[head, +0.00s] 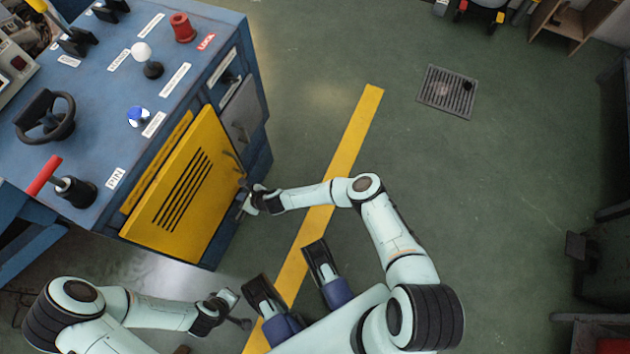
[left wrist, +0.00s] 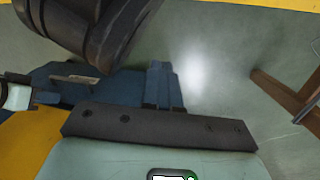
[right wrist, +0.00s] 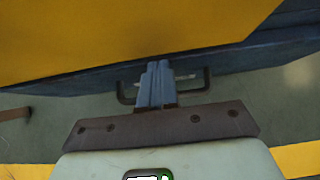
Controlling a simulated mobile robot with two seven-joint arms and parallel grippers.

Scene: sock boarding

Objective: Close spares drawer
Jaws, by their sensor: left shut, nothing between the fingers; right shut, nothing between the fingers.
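A large yellow slotted panel (head: 165,215) is on the side of the blue cabinet, under a narrow yellow strip (head: 157,163). A grey front (head: 240,112) sits to its right. I can read no label naming the spares drawer, so I cannot tell which front it is. My right gripper (head: 247,200) is shut and empty at the panel's right edge. In the right wrist view its fingers (right wrist: 157,80) overlap a dark bar handle (right wrist: 207,85); contact is unclear. My left gripper (head: 232,298) is shut and empty, low over the floor. Its fingers show in the left wrist view (left wrist: 163,85).
The blue cabinet top (head: 105,130) carries a black wheel (head: 48,128), a red-handled lever (head: 45,176), a white knob (head: 142,52) and a red button (head: 182,27).

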